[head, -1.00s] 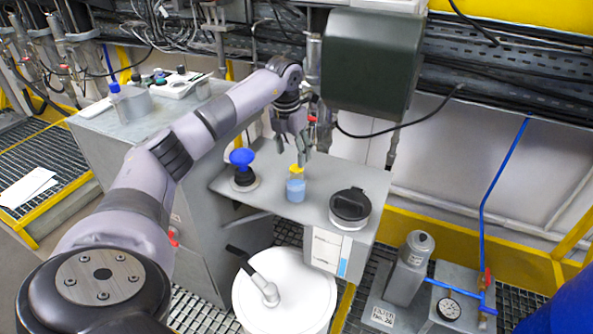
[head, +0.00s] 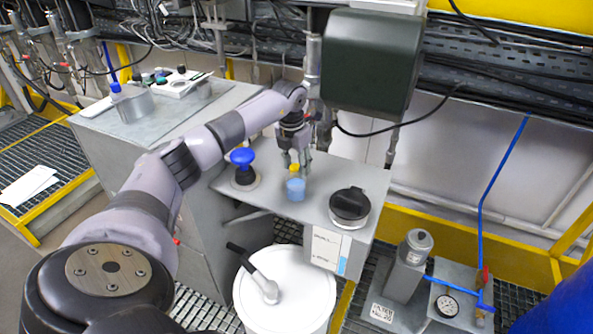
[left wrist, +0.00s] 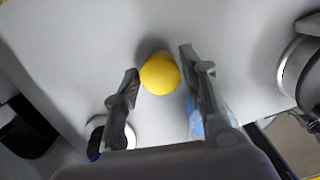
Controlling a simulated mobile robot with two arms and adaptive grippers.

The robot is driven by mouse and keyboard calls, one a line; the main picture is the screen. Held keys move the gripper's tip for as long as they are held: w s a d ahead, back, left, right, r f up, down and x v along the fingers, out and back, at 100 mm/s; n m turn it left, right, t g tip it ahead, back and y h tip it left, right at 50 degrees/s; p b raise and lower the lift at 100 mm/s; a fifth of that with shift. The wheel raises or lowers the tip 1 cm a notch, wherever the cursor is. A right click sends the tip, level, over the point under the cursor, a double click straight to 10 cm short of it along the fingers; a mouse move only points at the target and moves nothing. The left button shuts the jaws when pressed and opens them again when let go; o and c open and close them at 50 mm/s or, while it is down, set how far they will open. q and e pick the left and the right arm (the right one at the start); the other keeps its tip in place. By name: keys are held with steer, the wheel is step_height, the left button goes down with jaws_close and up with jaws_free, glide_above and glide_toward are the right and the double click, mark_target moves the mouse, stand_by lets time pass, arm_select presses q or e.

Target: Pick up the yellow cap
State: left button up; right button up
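The yellow cap (head: 294,168) is on the grey bench top (head: 262,205), just behind a blue translucent cup (head: 296,189). In the left wrist view the cap (left wrist: 160,73) looks round and smooth, with bare surface around it. My left gripper (head: 295,161) points down over the cap. It is open, with one finger on each side of the cap (left wrist: 159,62) and gaps between. The blue cup (left wrist: 197,125) is partly hidden behind the right finger in that view. My right gripper is not in view.
A blue-topped plunger (head: 242,158) stands left of the cup, and a black-lidded container (head: 350,205) stands to the right. A dark green box (head: 368,62) hangs close above on the right. A white drum (head: 285,292) stands below the bench edge.

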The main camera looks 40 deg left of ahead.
mark_target(295, 167)
arm_select(q)
steer(key=c, duration=0.4)
steer(key=shift+r, duration=0.15)
step_height(295, 167, up, 7)
steer(key=shift+s+f+b, duration=0.1)
steer(key=shift+s+b, duration=0.05)
steer(key=shift+b, duration=0.55)
steer(key=s+d+b, duration=0.1)
steer(key=s, duration=0.4)
steer(key=s+d+b, duration=0.2)
steer(key=s, duration=0.3)
steer(key=s+d+b, duration=0.2)
steer(key=s, duration=0.3)
steer(key=shift+s+f, duration=0.1)
steer(key=shift+s, duration=0.3)
steer(key=shift+s+d, duration=0.25)
steer(key=shift+s, duration=0.35)
